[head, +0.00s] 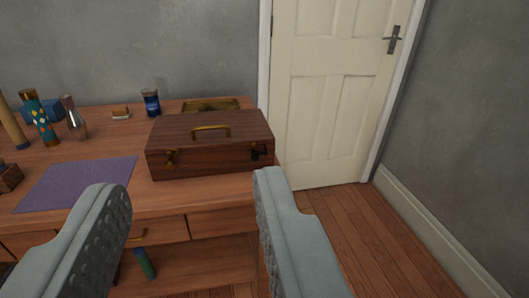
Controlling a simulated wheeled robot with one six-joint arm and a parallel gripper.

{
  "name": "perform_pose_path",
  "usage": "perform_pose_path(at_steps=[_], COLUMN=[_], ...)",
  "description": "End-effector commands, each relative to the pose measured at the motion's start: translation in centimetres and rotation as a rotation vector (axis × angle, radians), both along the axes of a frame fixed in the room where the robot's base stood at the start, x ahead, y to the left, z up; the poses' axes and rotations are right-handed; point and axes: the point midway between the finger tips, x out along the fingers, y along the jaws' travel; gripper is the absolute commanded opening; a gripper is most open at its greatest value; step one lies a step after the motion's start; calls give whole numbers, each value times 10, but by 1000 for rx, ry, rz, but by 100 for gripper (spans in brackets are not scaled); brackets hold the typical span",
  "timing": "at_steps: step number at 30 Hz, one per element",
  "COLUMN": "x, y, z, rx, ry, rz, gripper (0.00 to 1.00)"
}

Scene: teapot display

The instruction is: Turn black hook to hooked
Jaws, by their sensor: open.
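A dark brown wooden box (210,148) with a brass handle on its lid stands shut near the right end of the desk. On its front face, a black hook (259,151) is near the right end and a brass hook (171,159) is near the left end. The black hook is small and dark, and I cannot tell whether it is hooked. My gripper (190,188) is open and empty, its two grey fingers wide apart in the foreground. It is nearer to me than the box and touches nothing that I can see.
The wooden desk (140,196) holds a purple mat (78,184), a brass tray (210,105) behind the box, a blue jar (151,103) and several bottles and small items at the left. A green cylinder (145,264) is below. A white door (335,85) and open floor lie right.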

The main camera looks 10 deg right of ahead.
Motion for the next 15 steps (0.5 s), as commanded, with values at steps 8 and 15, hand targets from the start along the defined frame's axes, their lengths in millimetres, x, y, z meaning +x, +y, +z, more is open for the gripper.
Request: perform_pose_path(at_steps=[8,15], x=[74,128], y=[-20,-39], z=[-41,-84], rx=[-20,-33], ry=[-5,-11], rz=[-23,-28], gripper=[42,42])
